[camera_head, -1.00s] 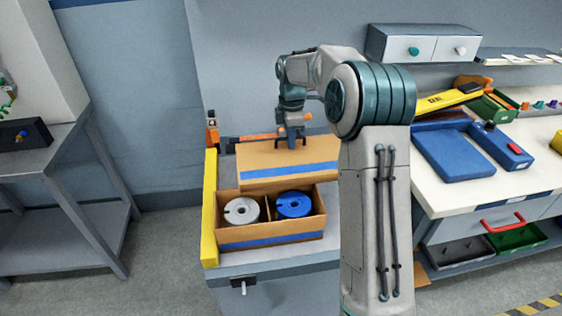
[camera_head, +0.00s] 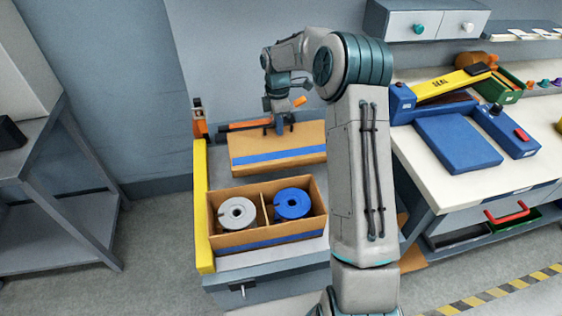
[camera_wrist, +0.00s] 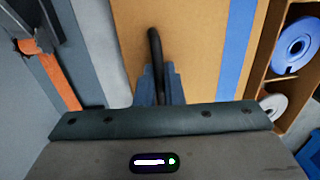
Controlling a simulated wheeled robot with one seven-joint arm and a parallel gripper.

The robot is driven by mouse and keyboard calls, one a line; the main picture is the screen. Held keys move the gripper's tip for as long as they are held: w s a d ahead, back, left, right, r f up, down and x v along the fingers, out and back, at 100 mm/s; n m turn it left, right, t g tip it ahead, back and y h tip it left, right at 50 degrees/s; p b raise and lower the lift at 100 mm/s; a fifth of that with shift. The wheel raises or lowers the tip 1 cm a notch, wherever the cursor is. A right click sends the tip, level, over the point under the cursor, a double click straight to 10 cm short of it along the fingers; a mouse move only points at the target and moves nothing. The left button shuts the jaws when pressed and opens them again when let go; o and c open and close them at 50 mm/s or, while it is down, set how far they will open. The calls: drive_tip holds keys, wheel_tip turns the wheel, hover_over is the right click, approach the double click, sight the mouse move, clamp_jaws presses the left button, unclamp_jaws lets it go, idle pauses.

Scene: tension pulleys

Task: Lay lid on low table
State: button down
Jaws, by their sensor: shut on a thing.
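The lid (camera_head: 292,140) is a flat cardboard piece with a blue stripe and a dark handle (camera_wrist: 154,48). My gripper (camera_head: 280,128) is shut on it from above; its fingertips (camera_wrist: 160,85) are at the handle in the wrist view. The lid is behind the open cardboard box (camera_head: 268,241), over the far part of the low grey table (camera_head: 285,262). I cannot tell whether the lid touches the table top. The box holds a grey pulley (camera_head: 224,213) and a blue pulley (camera_head: 292,212), each in its own compartment.
A yellow rail (camera_head: 203,215) runs along the table's left edge. An orange bar (camera_wrist: 62,85) lies behind the lid. A white workbench (camera_head: 440,193) with blue trays (camera_head: 457,143) stands at right, and a grey metal table (camera_head: 62,225) at left.

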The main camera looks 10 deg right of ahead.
sight(279, 144)
wheel_tip(279, 144, down, 10)
drive_tip(key=shift+r, duration=0.15)
idle(0.3)
drive_tip(key=c, duration=1.5)
unclamp_jaws()
drive_tip(key=shift+c, duration=0.2)
drive_tip(key=r, duration=0.4)
drive_tip(key=w+r, duration=0.1)
drive_tip(key=r, duration=0.7)
drive_tip(key=shift+w, duration=0.15)
drive_tip(key=s+r+m+t+h, duration=0.1)
drive_tip(key=s+r+m, duration=0.45)
drive_tip(key=s, duration=0.35)
drive_tip(key=s+r+m+t, duration=0.1)
drive_tip(key=s+r+m, duration=0.3)
drive_tip(key=s+r, duration=0.3)
drive_tip(key=s+f+m+t+y, duration=0.1)
drive_tip(key=s+m, duration=0.7)
drive_tip(key=s, duration=1.1)
drive_tip(key=shift+f+m+t, duration=0.35)
drive_tip(key=shift+f+t, duration=0.05)
drive_tip(key=shift+f, duration=0.3)
drive_tip(key=shift+a, duration=0.1)
